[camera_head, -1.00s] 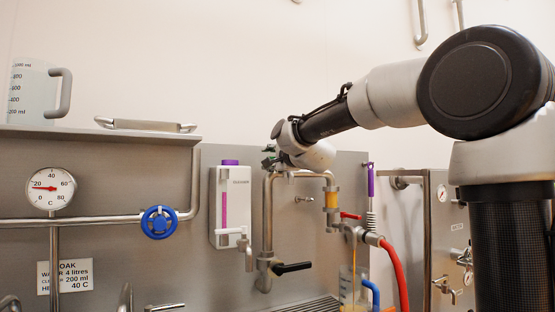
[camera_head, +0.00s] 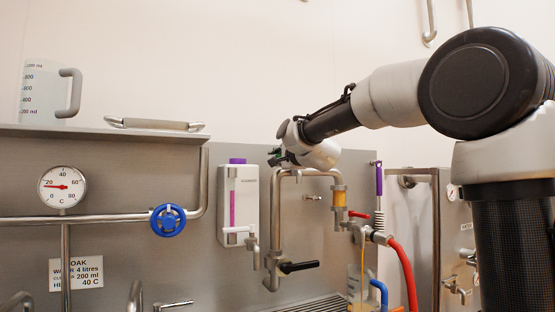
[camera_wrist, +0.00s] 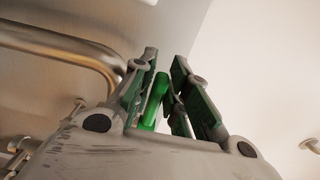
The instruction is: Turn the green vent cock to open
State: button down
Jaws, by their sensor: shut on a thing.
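The green vent cock shows in the wrist view as a bright green rounded lever (camera_wrist: 154,100) standing between my fingers. My gripper (camera_wrist: 166,62) is shut on it; its dark green-padded fingers stand either side of the lever. In the head view my gripper (camera_head: 277,158) is at the top left bend of the bent steel pipe (camera_head: 274,215), in front of the panel. There the cock cannot be told apart from the fingers, and its body and pivot are hidden.
The steel panel carries a white dispenser (camera_head: 237,205), a blue handwheel (camera_head: 168,220), a dial gauge (camera_head: 62,187) and a black-handled valve (camera_head: 298,267). A red hose (camera_head: 403,270) hangs right of the pipe. The wall above my gripper is clear.

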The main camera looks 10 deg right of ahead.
jog(key=shift+s+d, duration=0.2)
jog(key=shift+s, duration=0.4)
jog(key=shift+d, duration=0.1)
jog(key=shift+s+d, duration=0.35)
jog(key=shift+s, duration=0.3)
jog(key=shift+s+d, duration=0.55)
jog(key=shift+d, duration=0.1)
jog(key=shift+s+d, duration=0.35)
jog(key=shift+d, duration=0.25)
